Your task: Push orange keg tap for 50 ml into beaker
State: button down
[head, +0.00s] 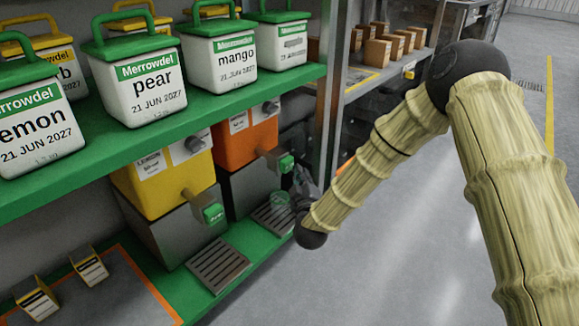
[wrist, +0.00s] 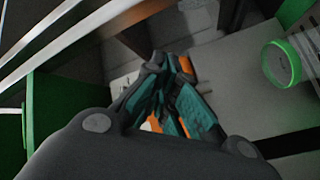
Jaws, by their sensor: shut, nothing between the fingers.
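The orange keg (head: 247,143) sits on the lower green shelf. Its tap (head: 285,163) with a green end sticks out to the front right. A clear beaker (head: 280,199) with a green rim stands below the tap, by the drip tray; it also shows at the right of the wrist view (wrist: 282,64). My gripper (head: 302,182) is just right of the beaker and near the tap in the head view, small and dark there. In the wrist view my gripper (wrist: 166,88) has its teal-padded fingers shut and empty, with orange patches visible around them. Contact with the tap cannot be told.
A yellow keg (head: 160,182) with a green-ended tap (head: 213,213) and its own drip tray (head: 218,264) stand to the left. The green upper shelf (head: 215,104) with labelled tubs lies above. A shelf upright (head: 325,90) rises behind my arm. Grey floor is open at right.

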jog(key=shift+a+r, duration=0.1)
jog(key=shift+w+a+p, duration=0.2)
jog(key=shift+a+p, duration=0.05)
jog(key=shift+p, duration=0.1)
jog(key=shift+w+a, duration=0.4)
jog(key=shift+a, duration=0.15)
dwell(1.5)
dwell(0.3)
jog(key=shift+s+d+p, duration=0.65)
jog(key=shift+d, duration=0.25)
jog(key=shift+s+d, duration=0.1)
jog(key=s+d+p, duration=0.1)
jog(key=d, duration=0.1)
jog(key=s+d+p, duration=0.1)
jog(key=d, duration=0.1)
jog(key=shift+s, duration=0.4)
dwell(1.3)
